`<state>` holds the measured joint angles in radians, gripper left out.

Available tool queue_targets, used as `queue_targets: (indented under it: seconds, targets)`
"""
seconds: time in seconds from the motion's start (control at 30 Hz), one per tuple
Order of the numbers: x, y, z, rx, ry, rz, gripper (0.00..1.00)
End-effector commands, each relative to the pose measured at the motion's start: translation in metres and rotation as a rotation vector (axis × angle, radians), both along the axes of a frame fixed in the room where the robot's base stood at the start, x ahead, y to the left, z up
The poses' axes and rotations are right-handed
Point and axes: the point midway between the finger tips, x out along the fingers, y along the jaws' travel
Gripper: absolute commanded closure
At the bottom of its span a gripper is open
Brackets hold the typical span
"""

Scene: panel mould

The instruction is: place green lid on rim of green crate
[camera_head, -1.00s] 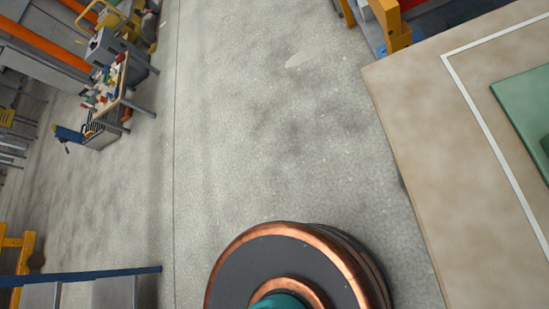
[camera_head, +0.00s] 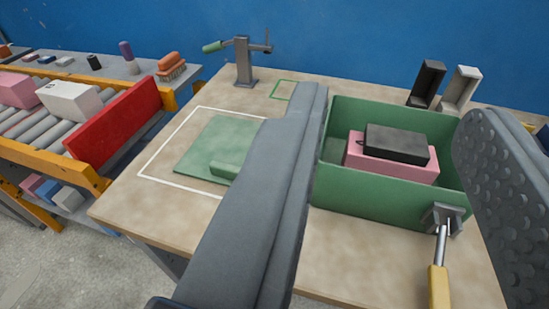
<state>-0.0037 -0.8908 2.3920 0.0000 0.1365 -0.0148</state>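The green lid (camera_head: 208,140) lies flat on the table, inside a white outline, left of my gripper. It has a raised green handle block (camera_head: 228,170) near its front; my left finger hides part of its right side. The green crate (camera_head: 350,195) stands open on the right of the table. It holds a pink box (camera_head: 365,167) with a black box (camera_head: 395,143) on top. My gripper (camera_head: 398,103) is wide open and empty, its fingers in front of the table and crate. The fingers cover the crate's left edge and part of its right side.
A toggle clamp with a yellow handle (camera_head: 438,285) sits at the crate's front right. A grey vise-like stand (camera_head: 243,65) is at the table's back. Black (camera_head: 428,83) and grey (camera_head: 460,88) holders stand behind the crate. A roller conveyor with a red board (camera_head: 115,120) is at left.

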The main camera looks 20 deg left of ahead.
Motion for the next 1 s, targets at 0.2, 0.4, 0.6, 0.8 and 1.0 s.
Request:
queue_targets:
  seconds: [0.2, 0.4, 0.6, 0.8, 1.0]
  targets:
    - [0.039, 0.014, -0.006, -0.135, 0.169, 0.060, 0.60]
    - [0.081, 0.035, -0.018, -0.314, 0.374, 0.165, 0.60]
    - [0.116, 0.059, -0.032, -0.494, 0.563, 0.303, 0.60]
    - [0.146, 0.085, -0.048, -0.667, 0.739, 0.471, 0.60]
    - [0.171, 0.113, -0.064, -0.832, 0.898, 0.671, 0.60]
